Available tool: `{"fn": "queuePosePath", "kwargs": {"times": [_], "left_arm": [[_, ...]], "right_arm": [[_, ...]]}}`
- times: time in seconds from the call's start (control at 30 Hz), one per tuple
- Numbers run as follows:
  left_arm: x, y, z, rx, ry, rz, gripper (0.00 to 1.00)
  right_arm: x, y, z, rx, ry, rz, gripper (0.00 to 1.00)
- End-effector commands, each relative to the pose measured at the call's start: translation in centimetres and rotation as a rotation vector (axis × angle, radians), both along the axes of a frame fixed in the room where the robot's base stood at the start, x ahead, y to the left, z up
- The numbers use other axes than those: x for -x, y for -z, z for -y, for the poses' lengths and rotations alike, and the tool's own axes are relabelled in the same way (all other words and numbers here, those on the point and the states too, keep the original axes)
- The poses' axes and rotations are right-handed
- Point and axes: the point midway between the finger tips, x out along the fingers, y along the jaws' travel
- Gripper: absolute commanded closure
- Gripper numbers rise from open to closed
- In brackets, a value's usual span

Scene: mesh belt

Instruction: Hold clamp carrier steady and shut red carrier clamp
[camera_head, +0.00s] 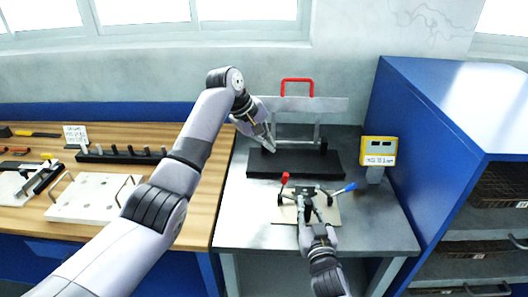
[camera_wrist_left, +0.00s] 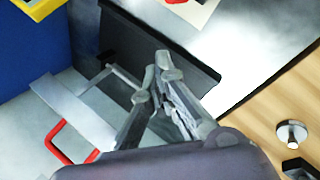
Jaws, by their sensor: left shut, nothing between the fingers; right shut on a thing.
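The clamp carrier (camera_head: 330,212), a pale plate with dark fittings, lies on the grey metal table. Its red carrier clamp (camera_head: 285,178) stands up at the left; a blue-ended lever (camera_head: 350,187) points out to the right. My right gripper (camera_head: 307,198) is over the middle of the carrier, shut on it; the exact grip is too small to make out. My left gripper (camera_head: 270,147) is shut and empty above the black base, behind and left of the red clamp, apart from it. In the left wrist view its fingertips (camera_wrist_left: 165,72) meet; a carrier corner (camera_wrist_left: 195,8) with red shows at the top.
A black base (camera_head: 325,166) with a metal frame and red handle (camera_head: 297,81) stands behind the carrier. A yellow display box (camera_head: 379,149) is right of it, beside a blue cabinet (camera_head: 440,120). A wooden bench (camera_head: 190,225) adjoins at left. Bare table lies right of the carrier.

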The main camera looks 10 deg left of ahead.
Motion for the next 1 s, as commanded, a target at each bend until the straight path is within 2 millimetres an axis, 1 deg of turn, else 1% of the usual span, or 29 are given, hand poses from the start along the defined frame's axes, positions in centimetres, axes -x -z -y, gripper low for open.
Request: {"fn": "queuePosePath", "kwargs": {"times": [0.03,0.1,0.2,0.3,0.43,0.77,0.8,1.0], "left_arm": [[0.2,-1.0,0.5,0.001,0.003,0.005,1.0],[0.5,-2.1,0.9,0.001,0.002,0.005,1.0],[0.8,-3.2,1.3,0.001,0.002,0.002,1.0],[1.0,-3.8,1.6,0.001,0.0,0.001,1.0],[1.1,-4.1,1.7,0.001,0.0,0.001,1.0],[1.1,-4.1,1.7,0.001,0.0,0.001,1.0],[1.1,-4.1,1.7,0.001,0.0,0.001,1.0],[1.1,-4.1,1.7,0.0,0.0,0.0,1.0]], "right_arm": [[0.0,0.0,0.0,0.0,0.001,-0.001,1.0],[0.0,0.1,0.0,0.0,0.001,-0.001,1.0],[0.0,0.1,0.0,0.0,0.001,-0.001,1.0],[0.0,0.1,0.0,0.0,0.001,-0.001,1.0],[0.0,0.1,0.0,0.0,0.001,-0.001,1.0],[0.0,0.1,0.0,0.0,0.001,-0.001,1.0],[0.0,0.1,0.0,0.0,0.001,-0.001,0.77],[0.0,0.0,0.0,0.0,0.001,-0.001,0.64]]}}
